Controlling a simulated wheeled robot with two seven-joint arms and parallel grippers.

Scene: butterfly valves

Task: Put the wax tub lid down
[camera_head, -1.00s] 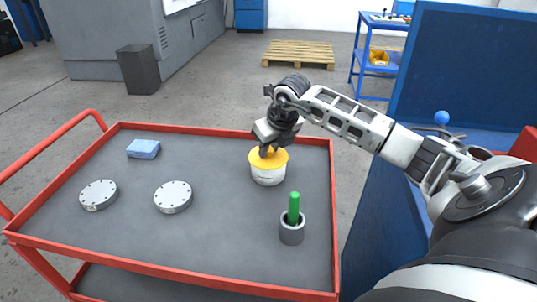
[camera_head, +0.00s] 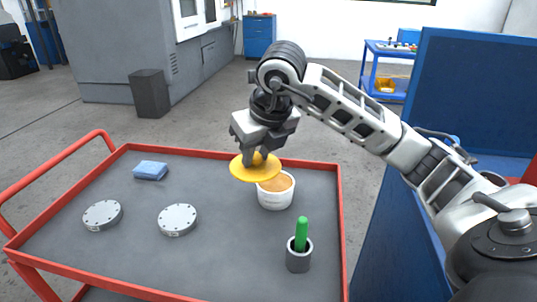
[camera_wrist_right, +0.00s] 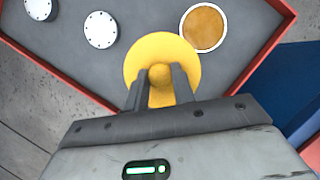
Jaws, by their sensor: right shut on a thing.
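The wax tub lid (camera_head: 243,172) is a yellow disc with a round knob. My right gripper (camera_head: 254,158) is shut on the knob and holds the lid above the cart, slightly tilted, to the left of the tub. In the right wrist view the lid (camera_wrist_right: 137,64) sits between the two fingers of the gripper (camera_wrist_right: 160,82). The white wax tub (camera_head: 275,198) stands open on the cart, with orange-brown wax showing inside; it also shows in the right wrist view (camera_wrist_right: 203,28). The lid overlaps the tub's left edge in the head view. My left gripper is out of view.
The grey cart top (camera_head: 130,240) has a raised red rim. Two round grey flanged discs (camera_head: 102,215) (camera_head: 177,220) and a blue sponge (camera_head: 150,170) lie on the left. A grey cup (camera_head: 298,257) with a green-handled tool (camera_head: 301,232) stands front right. Bare surface lies between the sponge and tub.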

